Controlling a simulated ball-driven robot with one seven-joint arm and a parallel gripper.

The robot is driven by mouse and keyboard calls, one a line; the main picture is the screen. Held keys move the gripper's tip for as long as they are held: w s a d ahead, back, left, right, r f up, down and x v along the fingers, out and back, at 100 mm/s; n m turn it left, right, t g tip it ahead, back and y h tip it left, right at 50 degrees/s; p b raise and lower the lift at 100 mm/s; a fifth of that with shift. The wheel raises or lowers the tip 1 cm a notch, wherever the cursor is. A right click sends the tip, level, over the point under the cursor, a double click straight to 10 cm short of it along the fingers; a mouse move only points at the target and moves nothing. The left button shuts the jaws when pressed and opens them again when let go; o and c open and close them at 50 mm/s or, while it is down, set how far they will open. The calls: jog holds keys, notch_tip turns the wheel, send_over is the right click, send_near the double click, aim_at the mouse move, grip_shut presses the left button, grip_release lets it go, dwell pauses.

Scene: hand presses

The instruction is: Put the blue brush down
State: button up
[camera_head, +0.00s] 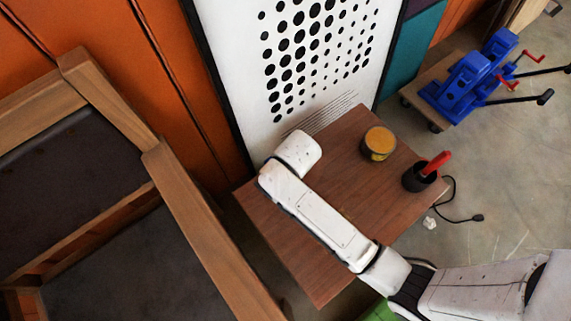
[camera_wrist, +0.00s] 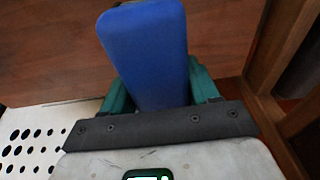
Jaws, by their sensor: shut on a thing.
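A blue block-shaped object, the blue brush (camera_wrist: 147,50), fills the top middle of the wrist view. My gripper (camera_wrist: 158,88) is shut on it, with a teal finger on each side. The gripper and the brush are hidden behind the arm there. I cannot tell whether the brush touches the tabletop.
The wooden table (camera_head: 385,205) has a yellow-topped jar (camera_head: 379,141) and a black cup (camera_head: 418,178) with a red handle (camera_head: 436,162) on its right side. A dotted poster (camera_head: 310,60) stands behind. Wooden furniture (camera_head: 200,220) is close on the left. Blue presses (camera_head: 470,80) stand at the back right.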

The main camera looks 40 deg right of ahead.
jog(key=shift+w+d+f, duration=0.15)
jog(key=shift+w+f, duration=0.45)
jog(key=shift+f, duration=0.2)
jog(key=shift+f+b, duration=0.7)
jog(key=shift+f, duration=0.75)
jog(key=shift+f, duration=0.1)
jog(key=o, duration=1.1)
jog(key=r+p, duration=0.1)
jog(key=r, duration=0.3)
jog(key=s+r+p, duration=0.1)
jog(key=r, duration=0.3)
jog(key=r+p, duration=0.2)
jog(key=r, duration=0.2)
jog(key=shift+s, duration=0.4)
jog(key=s+d+r, duration=0.1)
jog(key=s+d, duration=0.3)
jog(key=s, duration=0.3)
jog(key=s+d+r, duration=0.1)
jog(key=s+d, duration=0.2)
jog(key=s, duration=0.4)
jog(key=shift+s+d+r+g, duration=0.3)
jog(key=shift+s+d+r, duration=0.05)
jog(key=shift+d, duration=0.05)
